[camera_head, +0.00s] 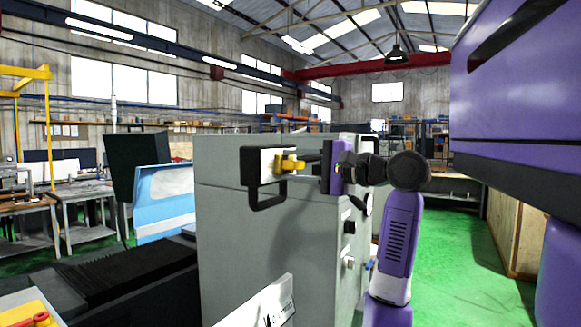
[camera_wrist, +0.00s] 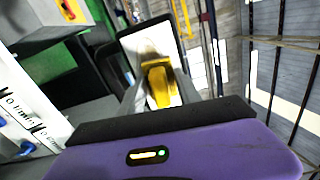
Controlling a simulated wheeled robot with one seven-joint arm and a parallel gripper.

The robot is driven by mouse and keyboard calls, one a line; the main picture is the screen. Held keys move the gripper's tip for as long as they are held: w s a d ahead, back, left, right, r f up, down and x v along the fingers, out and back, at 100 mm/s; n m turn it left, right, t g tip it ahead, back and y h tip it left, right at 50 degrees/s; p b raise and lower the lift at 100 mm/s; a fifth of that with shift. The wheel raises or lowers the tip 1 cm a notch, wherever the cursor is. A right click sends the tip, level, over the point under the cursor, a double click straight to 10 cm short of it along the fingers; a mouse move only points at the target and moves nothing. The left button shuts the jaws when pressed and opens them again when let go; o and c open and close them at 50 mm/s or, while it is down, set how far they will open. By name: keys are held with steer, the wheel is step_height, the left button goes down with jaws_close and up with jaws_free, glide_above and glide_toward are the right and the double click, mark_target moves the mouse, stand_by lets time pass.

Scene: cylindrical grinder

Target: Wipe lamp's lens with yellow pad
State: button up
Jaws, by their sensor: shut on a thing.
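The lamp (camera_head: 253,180) has a black frame and handle and a white lens (camera_head: 267,165). It stands at the left upper part of the grey machine cabinet. My gripper (camera_head: 301,164) is to the right of it, shut on the yellow pad (camera_head: 287,163). The pad overlaps the lens in the picture; I cannot tell if they touch. In the wrist view the pad (camera_wrist: 159,86) sits between my fingers, in front of the white lens (camera_wrist: 138,48), hiding its lower middle. A brownish smudge shows on the lens above the pad.
The grey cabinet (camera_head: 230,230) fills the middle, with knobs on its right side. A black bellows cover (camera_head: 120,275) lies at the lower left. A yellow box with a red button (camera_head: 30,312) is in the corner. Green floor is open at right.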

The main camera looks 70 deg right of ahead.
steer(key=shift+s+d, duration=0.2)
steer(key=shift+d, duration=0.75)
steer(key=shift+s+d, duration=0.25)
steer(key=shift+d, duration=0.65)
steer(key=shift+s+d, duration=0.2)
steer(key=shift+d, duration=0.75)
steer(key=shift+w+a, duration=0.25)
steer(key=shift+a, duration=0.5)
steer(key=shift+w+a, duration=0.2)
steer(key=shift+a, duration=0.55)
steer(key=shift+w+a, duration=0.25)
steer(key=shift+a, duration=0.5)
steer(key=shift+w+a, duration=0.2)
steer(key=shift+a, duration=1)
steer(key=shift+w+a, duration=0.25)
steer(key=shift+a, duration=0.95)
steer(key=shift+w+a, duration=0.2)
steer(key=shift+a, duration=1)
steer(key=v, duration=0.6)
steer(key=shift+s, duration=0.2)
